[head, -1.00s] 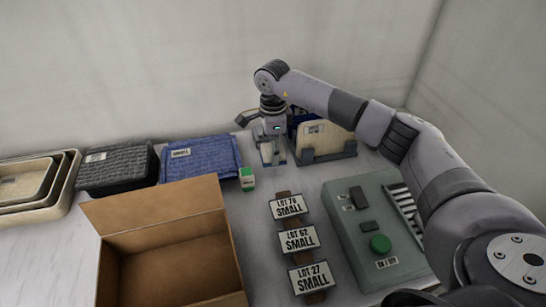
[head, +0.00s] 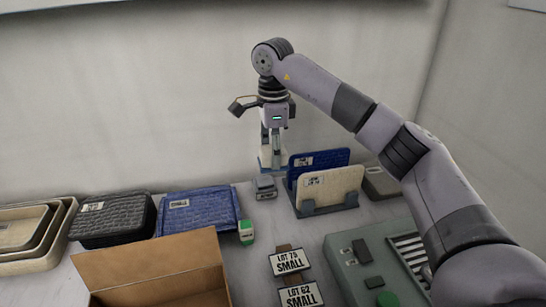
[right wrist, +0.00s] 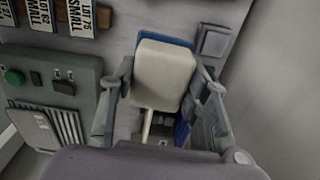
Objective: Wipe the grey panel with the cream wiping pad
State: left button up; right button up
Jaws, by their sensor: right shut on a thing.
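My right gripper (head: 271,150) is above the table near the back wall. In the right wrist view its fingers (right wrist: 165,95) stand on either side of the cream wiping pad (right wrist: 163,75), a cream block with a blue edge. The gripper is shut on the pad and holds it clear of the table. The pad is small and partly hidden in the head view. The grey panel (head: 362,252), a box with a green button and a slatted part, lies at the front right, apart from the pad. My left gripper is not in view.
A rack (head: 325,207) holds a blue and a cream board just right of my gripper. A small grey block (head: 265,187) stands below it. Lot signs (head: 289,261), an open cardboard box (head: 150,257), a green-white block (head: 246,232), blue and dark baskets, and nested trays fill the left.

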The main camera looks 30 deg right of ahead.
jog(key=o, duration=0.6)
jog(key=c, duration=0.4)
jog(key=shift+c, duration=0.2)
